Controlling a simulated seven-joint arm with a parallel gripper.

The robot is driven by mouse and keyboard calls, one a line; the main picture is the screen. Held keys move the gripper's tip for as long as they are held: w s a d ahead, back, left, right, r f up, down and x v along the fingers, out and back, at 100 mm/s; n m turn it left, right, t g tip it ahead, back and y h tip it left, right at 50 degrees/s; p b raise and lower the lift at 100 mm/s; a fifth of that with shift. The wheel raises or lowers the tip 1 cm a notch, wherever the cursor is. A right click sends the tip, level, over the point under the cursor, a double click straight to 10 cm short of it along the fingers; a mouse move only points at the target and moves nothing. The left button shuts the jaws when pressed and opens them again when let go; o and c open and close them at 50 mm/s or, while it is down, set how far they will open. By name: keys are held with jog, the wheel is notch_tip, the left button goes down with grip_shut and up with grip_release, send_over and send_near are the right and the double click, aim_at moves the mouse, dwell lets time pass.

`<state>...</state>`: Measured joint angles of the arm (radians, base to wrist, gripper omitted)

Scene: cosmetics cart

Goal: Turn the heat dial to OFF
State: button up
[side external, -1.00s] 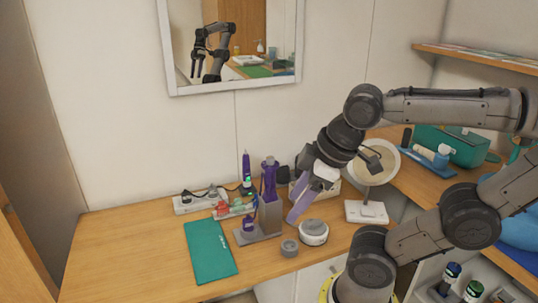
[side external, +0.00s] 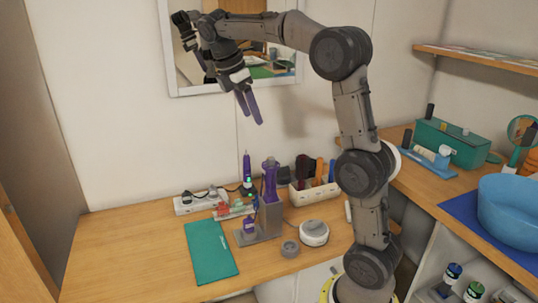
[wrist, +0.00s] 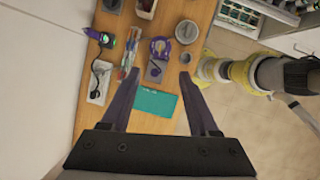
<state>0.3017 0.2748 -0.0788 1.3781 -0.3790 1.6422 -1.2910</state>
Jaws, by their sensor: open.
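A purple wand-shaped tool (side external: 246,166) stands upright at the back of the desk, with a small green lit spot near its lower end. It also shows in the wrist view (wrist: 133,40), where the green glow is visible. My gripper (side external: 250,112) is open and empty, high above the desk in front of the wall. In the wrist view its two purple fingers (wrist: 160,78) are spread apart, pointing down toward the desk.
A white power strip (side external: 192,204) with a black cord lies at the back left. A teal mat (side external: 210,251) lies in front. A grey jar (side external: 290,248), a white round container (side external: 314,232) and a brush box (side external: 313,192) stand to the right. The mirror (side external: 177,80) hangs behind my gripper.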

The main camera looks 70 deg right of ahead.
aim_at(271, 158)
jog(key=x, duration=1.5)
jog(key=shift+d+f, duration=0.2)
jog(key=shift+c, duration=0.2)
grip_shut()
